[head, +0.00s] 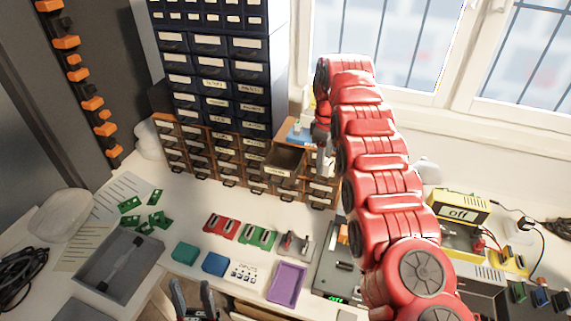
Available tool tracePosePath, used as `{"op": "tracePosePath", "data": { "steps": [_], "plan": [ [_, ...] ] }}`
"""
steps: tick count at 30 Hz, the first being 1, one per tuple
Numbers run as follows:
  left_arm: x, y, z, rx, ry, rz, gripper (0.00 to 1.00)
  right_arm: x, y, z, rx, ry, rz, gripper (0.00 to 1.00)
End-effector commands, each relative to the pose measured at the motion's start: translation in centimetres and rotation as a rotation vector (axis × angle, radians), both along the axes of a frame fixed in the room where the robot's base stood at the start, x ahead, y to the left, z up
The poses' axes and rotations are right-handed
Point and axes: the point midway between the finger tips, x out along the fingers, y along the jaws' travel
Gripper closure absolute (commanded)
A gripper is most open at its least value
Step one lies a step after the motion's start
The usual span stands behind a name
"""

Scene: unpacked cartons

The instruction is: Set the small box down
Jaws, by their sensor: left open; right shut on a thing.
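My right arm reaches up and away across the bench, and its gripper (324,158) is at the right end of the brown drawer cabinet. It is shut on what appears to be the small box (285,158), an open-topped dark box with a brown front. The box sits at the front of the upper drawers, just left of the fingers. The exact contact is too small to make out. I cannot tell whether the box is clear of the cabinet. My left gripper (193,302) is open and empty at the bottom edge, below the teal box (185,253) and blue box (215,264).
The brown drawer cabinet (224,158) stands at the back below dark blue drawers (213,85). A grey tray (118,264), green boards (150,222), a purple tray (287,283) and a yellow "off" device (458,207) occupy the bench. Clear bench shows in front of the cabinet.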

Motion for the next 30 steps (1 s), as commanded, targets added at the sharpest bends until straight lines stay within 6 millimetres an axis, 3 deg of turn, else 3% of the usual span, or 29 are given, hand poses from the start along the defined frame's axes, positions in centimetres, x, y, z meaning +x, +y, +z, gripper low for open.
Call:
{"op": "tracePosePath", "data": {
  "steps": [30],
  "plan": [
    [0.00, 0.00, 0.28, 0.000, 0.000, 0.000, 0.50, -0.02, 0.56, 0.25, -0.002, -0.002, 0.125, 1.00]
  ]
}}
